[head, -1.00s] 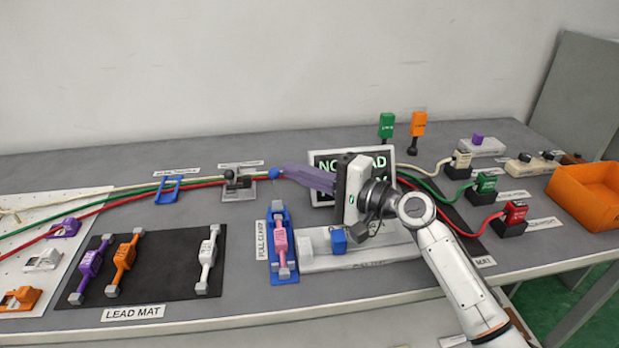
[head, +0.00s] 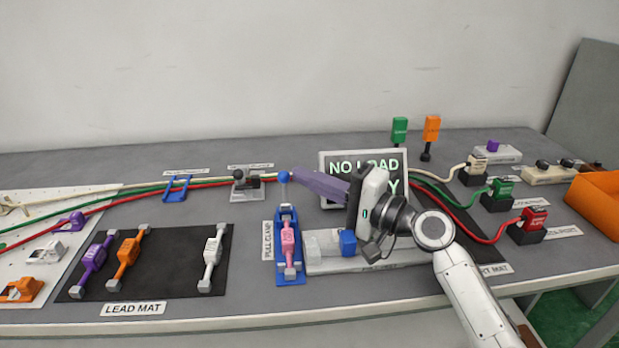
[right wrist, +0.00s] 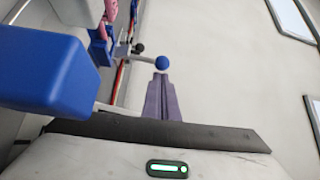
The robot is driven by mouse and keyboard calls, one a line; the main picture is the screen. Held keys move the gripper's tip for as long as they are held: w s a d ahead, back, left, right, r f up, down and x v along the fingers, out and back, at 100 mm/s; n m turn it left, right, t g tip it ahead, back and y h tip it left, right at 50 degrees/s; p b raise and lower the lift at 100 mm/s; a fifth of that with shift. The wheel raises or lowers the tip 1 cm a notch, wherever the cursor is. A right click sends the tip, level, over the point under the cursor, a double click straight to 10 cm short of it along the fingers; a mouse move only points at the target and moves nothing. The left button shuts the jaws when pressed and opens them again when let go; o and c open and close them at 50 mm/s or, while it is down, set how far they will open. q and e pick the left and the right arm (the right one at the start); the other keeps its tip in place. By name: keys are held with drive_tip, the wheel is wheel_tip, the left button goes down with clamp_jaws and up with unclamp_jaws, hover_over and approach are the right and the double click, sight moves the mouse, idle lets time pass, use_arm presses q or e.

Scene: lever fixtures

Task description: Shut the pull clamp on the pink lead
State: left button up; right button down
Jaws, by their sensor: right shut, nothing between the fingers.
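The pull clamp (head: 283,274) is a blue fixture at the front centre of the table, with the pink lead (head: 289,243) lying along it. Its lever stands up at the far end, topped by a blue ball knob (head: 284,177). My right gripper (head: 294,173) is shut and empty, its purple fingers reaching left with the tips beside the knob. In the right wrist view the knob (right wrist: 162,63) sits just beyond the fingertips (right wrist: 160,76); whether they touch is unclear. Part of the pink lead (right wrist: 110,10) shows at the top there. My left gripper is out of view.
A pale block with a blue cube (head: 348,242) stands right of the clamp, below my right gripper. A display sign (head: 340,160) stands behind it. The black lead mat (head: 170,262) holds purple, orange and white leads. Cables with plugs run right, near an orange bin (head: 597,205).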

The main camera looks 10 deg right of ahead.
drive_tip(key=shift+s+a+f, duration=0.1)
drive_tip(key=shift+s, duration=0.1)
drive_tip(key=v, duration=1)
drive_tip(key=shift+d+b, duration=0.2)
drive_tip(key=shift+b, duration=0.2)
